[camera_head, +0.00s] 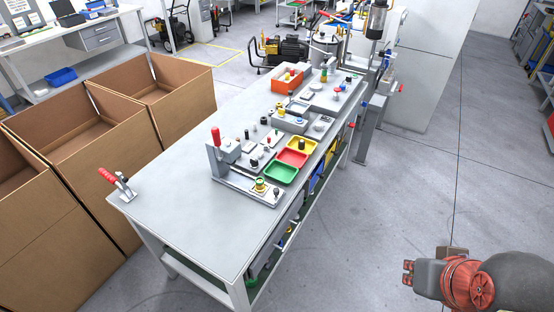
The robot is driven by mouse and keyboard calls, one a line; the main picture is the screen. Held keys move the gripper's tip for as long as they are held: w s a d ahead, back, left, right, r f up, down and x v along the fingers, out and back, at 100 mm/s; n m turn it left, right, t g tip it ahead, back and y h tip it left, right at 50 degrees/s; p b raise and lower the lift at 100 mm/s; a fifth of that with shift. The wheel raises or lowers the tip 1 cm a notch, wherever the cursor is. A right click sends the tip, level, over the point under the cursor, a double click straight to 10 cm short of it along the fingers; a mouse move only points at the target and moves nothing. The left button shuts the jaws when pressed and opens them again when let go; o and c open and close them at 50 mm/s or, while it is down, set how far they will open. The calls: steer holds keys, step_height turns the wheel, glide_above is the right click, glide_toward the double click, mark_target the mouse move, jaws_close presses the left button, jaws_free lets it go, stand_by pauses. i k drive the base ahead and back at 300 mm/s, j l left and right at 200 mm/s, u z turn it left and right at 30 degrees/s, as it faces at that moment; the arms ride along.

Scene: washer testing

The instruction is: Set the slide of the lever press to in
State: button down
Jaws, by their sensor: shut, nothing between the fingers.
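A grey fixture that looks like the lever press (214,160) stands on the near part of the table, with a red-handled lever (216,137) pointing up. A long pale slide or base plate (235,184) runs from its foot toward the right edge of the table. A yellow and green round part (260,186) and a dark knob (276,192) sit at the plate's right end, away from the upright. My gripper (407,273) is at the lower right, over the floor and well apart from the table. It is shut and empty.
The grey table (180,215) has a clear near-left surface with a red-handled clamp (112,180) at its edge. Green (280,173), red and yellow trays lie beside the press. Cardboard boxes (75,215) stand left. Floor between table and gripper is free.

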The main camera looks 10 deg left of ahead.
mark_target(271, 194)
steer(key=i+j, duration=0.3)
steer(key=j, duration=0.15)
steer(key=i+j+u, duration=0.1)
steer(key=i+j, duration=0.2)
steer(key=j, duration=0.15)
